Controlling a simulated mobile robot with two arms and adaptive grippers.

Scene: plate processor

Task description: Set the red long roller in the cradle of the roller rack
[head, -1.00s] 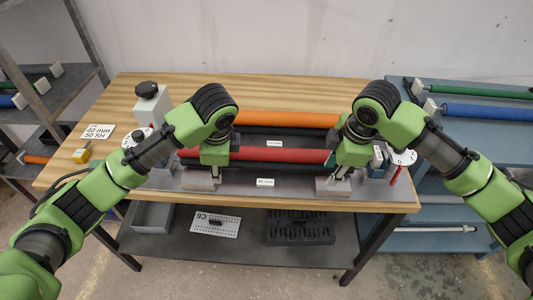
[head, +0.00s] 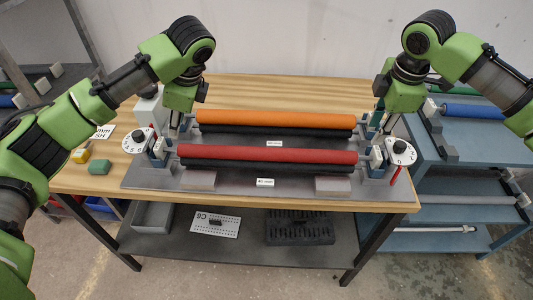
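The red long roller (head: 268,154) lies level in the front of the machine on the wooden table, just above a dark roller, its ends at the side brackets. No gripper touches it. My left gripper (head: 181,125) points down behind its left end, near the left end of the orange roller (head: 275,119). My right gripper (head: 386,124) points down near the orange roller's right end. The fingertips are small and partly hidden, so I cannot tell whether either is open or shut. A blue rack (head: 465,150) at the right bears rollers; my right arm hides part of it.
Dial plates (head: 399,151) stand at the machine's ends. A yellow block (head: 80,155) and a green block (head: 99,167) lie on the table's left. The lower shelf (head: 180,250) holds a grey bin (head: 153,217) and a black tray (head: 299,228). The table's back strip is clear.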

